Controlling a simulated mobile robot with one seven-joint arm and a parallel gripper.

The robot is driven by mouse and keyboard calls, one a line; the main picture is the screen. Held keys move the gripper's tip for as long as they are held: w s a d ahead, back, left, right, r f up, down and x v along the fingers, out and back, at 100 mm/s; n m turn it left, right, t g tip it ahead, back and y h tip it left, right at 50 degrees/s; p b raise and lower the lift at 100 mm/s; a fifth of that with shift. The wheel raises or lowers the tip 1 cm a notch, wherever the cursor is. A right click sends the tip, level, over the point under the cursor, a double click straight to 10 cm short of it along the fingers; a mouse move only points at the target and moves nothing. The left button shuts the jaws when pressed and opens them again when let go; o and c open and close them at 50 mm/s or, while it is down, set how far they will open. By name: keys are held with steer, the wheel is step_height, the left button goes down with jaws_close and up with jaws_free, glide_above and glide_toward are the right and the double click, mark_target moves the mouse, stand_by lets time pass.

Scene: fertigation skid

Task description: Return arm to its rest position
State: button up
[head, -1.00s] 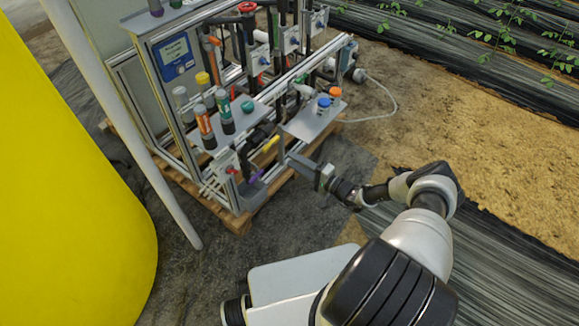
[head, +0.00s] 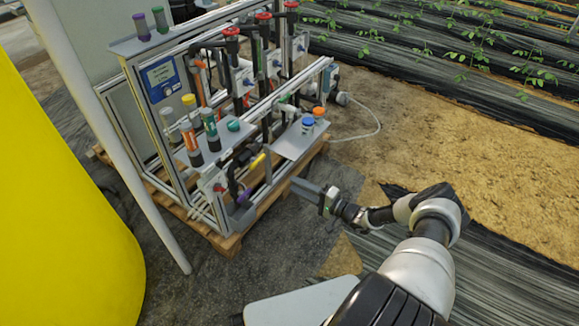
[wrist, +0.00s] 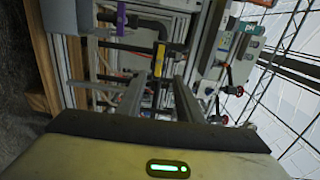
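My arm (head: 430,215) reaches from the lower right of the head view toward the fertigation skid (head: 205,212), bent at the elbow. My gripper (head: 308,188) is just right of the skid's front corner, apart from it, over the dark ground cover. In the wrist view my gripper (wrist: 160,85) has its two fingers apart, with nothing held between them. The skid's pipes and frame show beyond the fingers, with a yellow handle (wrist: 159,60) and a purple handle (wrist: 121,18).
The skid stands on a wooden pallet (head: 228,246). A small shelf (head: 292,146) holds blue and orange-capped bottles. A large yellow tank (head: 65,210) and a pale post (head: 120,150) stand left. Bare ground (head: 450,140) lies open on the right.

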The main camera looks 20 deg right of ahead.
steer(key=s+a+r+n+g+h, duration=0.1)
steer(key=s+a+r+n+g, duration=0.3)
steer(key=r, duration=0.5)
steer(key=s+a+r+n+g+h, duration=0.1)
steer(key=s+a+r+n+g, duration=0.15)
steer(key=r+g, duration=0.45)
steer(key=s+a+r+n+g+h, duration=0.2)
steer(key=s+a+r+n+g, duration=0.15)
steer(key=r, duration=0.75)
steer(key=s+r+t+h, duration=0.6)
steer(key=s+r+h, duration=0.1)
steer(key=s+r, duration=1.5)
step_height(320, 180, up, 26)
steer(key=p, duration=2.8)
steer(key=shift+s+d+r, duration=0.25)
steer(key=shift+d, duration=0.2)
